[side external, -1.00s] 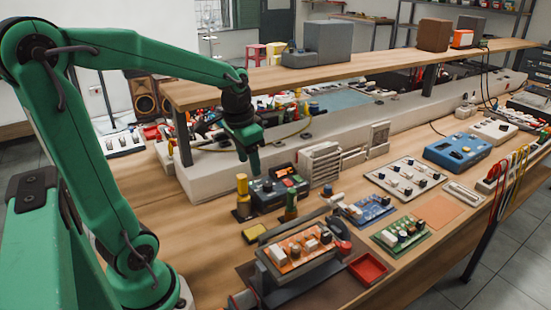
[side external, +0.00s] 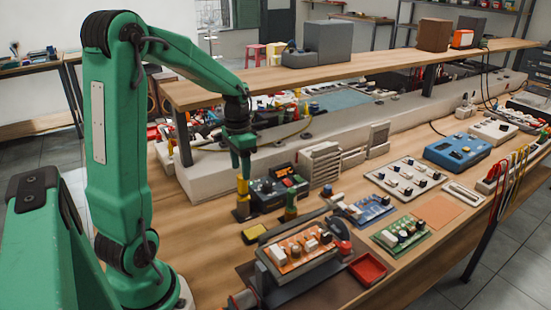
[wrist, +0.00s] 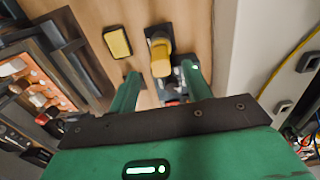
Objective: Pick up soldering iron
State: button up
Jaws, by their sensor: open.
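The soldering iron (side external: 243,187) has a yellow handle and stands upright in a dark holder (side external: 243,213) on the wooden bench. In the wrist view its yellow handle (wrist: 160,58) shows from above, between the line of my two fingers and slightly beyond their tips. My gripper (side external: 242,170) points down right over the top of the handle. In the wrist view my green fingers (wrist: 161,73) are spread, one on each side of the handle, with nothing held. The iron's tip is hidden in the holder. Whether a finger touches the handle, I cannot tell.
A dark control station (side external: 279,192) stands close right of the holder. A yellow sponge (side external: 255,232) lies in front, also in the wrist view (wrist: 117,42). A pale ledge (side external: 215,172) runs behind.

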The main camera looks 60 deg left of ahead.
aim_at(242, 182)
jog(key=shift+w+f, duration=0.15)
jog(key=shift+f, duration=3.05)
jog(key=c, duration=1)
jog(key=shift+o, duration=0.2)
jog(key=shift+r, duration=0.15)
jog(key=shift+r, duration=0.6)
jog(key=r, duration=0.3)
jog(key=shift+d+r, duration=0.1)
jog(key=shift+d, duration=0.25)
jog(key=d+r, duration=0.6)
jog(key=d, duration=0.5)
jog(key=shift+r, duration=0.2)
